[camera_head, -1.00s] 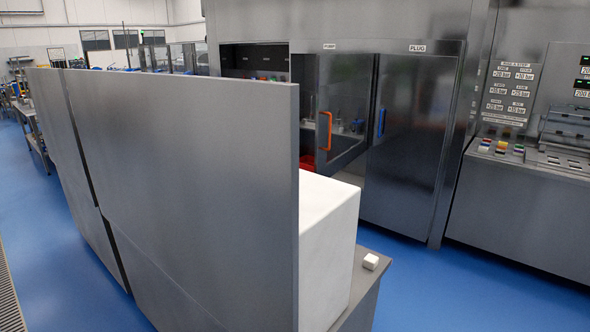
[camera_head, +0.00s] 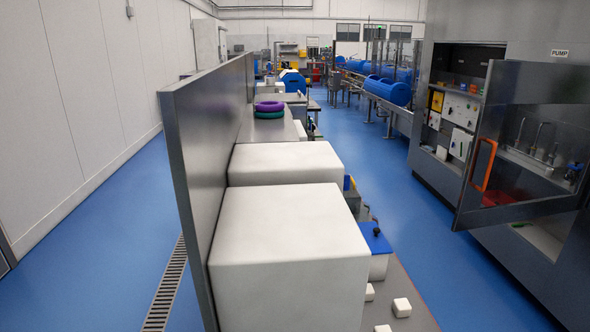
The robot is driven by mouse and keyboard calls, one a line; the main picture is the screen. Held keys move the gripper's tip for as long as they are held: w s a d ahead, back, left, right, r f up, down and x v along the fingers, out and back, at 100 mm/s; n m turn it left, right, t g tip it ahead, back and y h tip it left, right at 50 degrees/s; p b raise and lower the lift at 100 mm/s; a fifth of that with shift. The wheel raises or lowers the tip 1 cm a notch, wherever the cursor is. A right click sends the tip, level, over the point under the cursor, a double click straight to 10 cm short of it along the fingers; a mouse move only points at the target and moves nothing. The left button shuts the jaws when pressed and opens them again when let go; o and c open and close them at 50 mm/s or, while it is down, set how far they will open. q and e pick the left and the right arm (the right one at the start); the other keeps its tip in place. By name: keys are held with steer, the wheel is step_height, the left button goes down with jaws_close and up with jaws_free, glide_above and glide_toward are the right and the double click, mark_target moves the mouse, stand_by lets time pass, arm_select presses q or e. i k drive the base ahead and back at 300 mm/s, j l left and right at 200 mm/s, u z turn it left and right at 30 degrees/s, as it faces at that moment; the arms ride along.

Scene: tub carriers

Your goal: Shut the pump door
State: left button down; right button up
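The pump door (camera_head: 467,190) is on the right side of the head view. It is a dark framed door with a window and an orange handle (camera_head: 484,165). It stands open, swung out from the grey cabinet into the aisle. The sign PUMP (camera_head: 559,53) is above it. Behind and left of the door, the open compartment (camera_head: 457,100) shows shelves with white and yellow boxes. Neither of my grippers is in view.
Large white blocks (camera_head: 290,245) stand on a bench beside a tall grey panel (camera_head: 205,130). Small white cubes (camera_head: 401,307) and a blue-topped box (camera_head: 376,242) lie on the bench's right side. Blue floor (camera_head: 430,235) between bench and cabinet is free.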

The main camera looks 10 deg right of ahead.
mark_target(508, 82)
steer(key=l+u, duration=0.5)
steer(key=k+l+u, duration=0.2)
steer(key=l+u, duration=0.3)
steer(key=l, duration=0.45)
steer(key=z, duration=0.45)
steer(key=i+l+z, duration=0.1)
steer(key=z, duration=0.35)
steer(key=i+z, duration=0.1)
steer(key=z, duration=0.35)
steer(key=i+z, duration=0.1)
steer(key=z, duration=0.8)
steer(key=i+j+z, duration=0.1)
steer(key=z, duration=0.35)
steer(key=i+l+u, duration=0.1)
steer(key=i+l, duration=0.15)
steer(key=i+l+u, duration=0.1)
steer(key=l, duration=0.3)
steer(key=i+l, duration=0.3)
steer(key=l+u, duration=0.05)
